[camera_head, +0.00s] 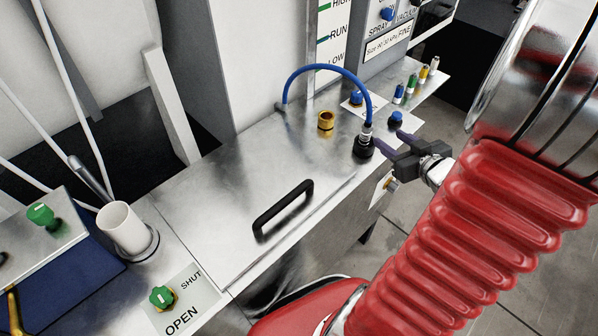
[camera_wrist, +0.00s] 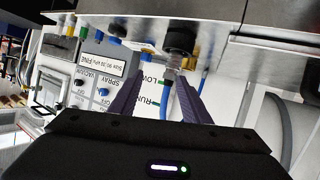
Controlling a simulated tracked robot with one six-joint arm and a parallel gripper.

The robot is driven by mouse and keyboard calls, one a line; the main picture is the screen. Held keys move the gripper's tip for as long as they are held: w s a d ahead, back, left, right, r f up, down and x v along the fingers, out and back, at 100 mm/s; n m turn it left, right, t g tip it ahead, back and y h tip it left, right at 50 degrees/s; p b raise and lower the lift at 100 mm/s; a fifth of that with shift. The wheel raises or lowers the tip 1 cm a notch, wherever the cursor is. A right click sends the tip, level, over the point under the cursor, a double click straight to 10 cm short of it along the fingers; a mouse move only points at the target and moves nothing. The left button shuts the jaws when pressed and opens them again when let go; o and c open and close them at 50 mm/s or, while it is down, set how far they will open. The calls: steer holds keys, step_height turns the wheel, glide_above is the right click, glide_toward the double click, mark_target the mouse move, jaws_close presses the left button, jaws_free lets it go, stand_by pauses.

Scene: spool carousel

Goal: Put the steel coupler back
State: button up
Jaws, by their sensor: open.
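The steel coupler (camera_head: 367,130) is a small silver fitting at the end of a blue hose (camera_head: 330,67). It stands upright at the top of a black knurled fitting (camera_head: 363,149) on the steel bench top. In the wrist view the coupler (camera_wrist: 173,61) shows upside down below the black fitting (camera_wrist: 180,37). My gripper (camera_head: 393,142) is open, with purple fingers just right of the black fitting. In the wrist view my gripper (camera_wrist: 163,70) has the coupler and hose between its fingers in the picture; contact cannot be told.
A brass fitting (camera_head: 326,121) stands open on the bench left of the coupler. Blue knobs (camera_head: 356,97) and several coloured fittings lie behind and right. A black handle (camera_head: 283,209) rises from the lid. A white cup (camera_head: 123,229) and green knob (camera_head: 162,296) are at left.

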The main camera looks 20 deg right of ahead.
steer(key=w+a+r+m+g+h, duration=0.1)
steer(key=w+a+r+g+h, duration=0.3)
steer(key=a+r, duration=0.4)
steer(key=s+a+r+g+y, duration=0.1)
steer(key=s+a+y, duration=0.1)
steer(key=s+a, duration=0.2)
steer(key=s+a+r+g+y, duration=0.1)
steer(key=s+a, duration=0.3)
steer(key=a, duration=0.7)
steer(key=s+a+r+n+g+y, duration=0.1)
steer(key=s+a+y, duration=0.1)
steer(key=a, duration=0.6)
steer(key=shift+s+r+g+y, duration=0.3)
steer(key=shift+s+y, duration=0.1)
steer(key=shift+s, duration=0.5)
